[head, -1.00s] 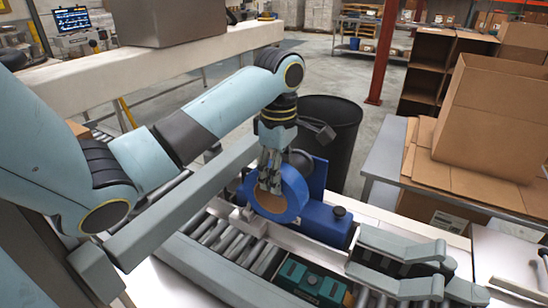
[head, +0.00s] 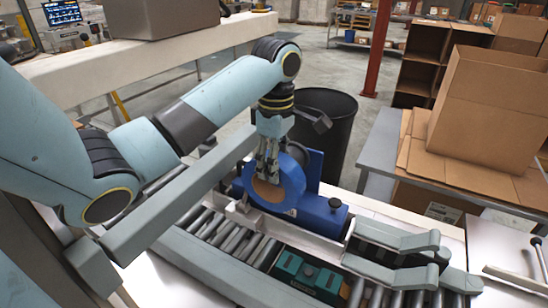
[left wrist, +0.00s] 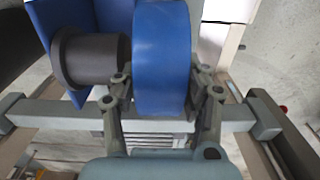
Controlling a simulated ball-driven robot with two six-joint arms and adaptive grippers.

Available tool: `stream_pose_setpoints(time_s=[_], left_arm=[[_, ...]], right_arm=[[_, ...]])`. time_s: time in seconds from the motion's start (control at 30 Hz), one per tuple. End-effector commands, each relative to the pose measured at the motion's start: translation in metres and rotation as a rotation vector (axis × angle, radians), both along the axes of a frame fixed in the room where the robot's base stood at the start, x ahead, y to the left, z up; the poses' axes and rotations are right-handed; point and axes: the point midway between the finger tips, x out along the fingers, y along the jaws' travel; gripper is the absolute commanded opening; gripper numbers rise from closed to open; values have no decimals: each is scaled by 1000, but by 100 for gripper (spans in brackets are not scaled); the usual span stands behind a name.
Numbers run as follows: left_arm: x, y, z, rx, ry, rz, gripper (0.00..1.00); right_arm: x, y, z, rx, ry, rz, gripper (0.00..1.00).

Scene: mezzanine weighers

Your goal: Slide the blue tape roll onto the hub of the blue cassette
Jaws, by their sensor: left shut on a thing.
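The blue tape roll (head: 291,182) is a thick blue ring with a brown core, held upright. It fills the middle of the left wrist view (left wrist: 161,50). My left gripper (head: 267,168) comes down from above, shut on the roll, with a finger on each flat side. The blue cassette (head: 320,215) stands behind and right of the roll. Its dark grey hub (left wrist: 95,58) shows in the left wrist view, left of the roll and pointing at its side face. The hub's end is at the roll's edge; I cannot tell whether it enters the core.
A roller conveyor (head: 228,235) runs in front of the cassette, with a teal device (head: 310,277) on it. A grey bar (head: 180,195) runs beside my left arm. A black bin (head: 325,125) stands behind.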

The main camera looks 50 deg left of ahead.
Motion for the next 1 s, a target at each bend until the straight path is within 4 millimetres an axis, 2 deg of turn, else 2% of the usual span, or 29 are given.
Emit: stream_pose_setpoints(time_s=[0.87, 1.0], left_arm=[[39, 13, 2, 5, -10, 2, 0], [44, 14, 2, 4, -9, 2, 0]], right_arm=[[1, -4, 0, -5, -1, 2, 100], [-4, -7, -1, -8, 5, 2, 100]])
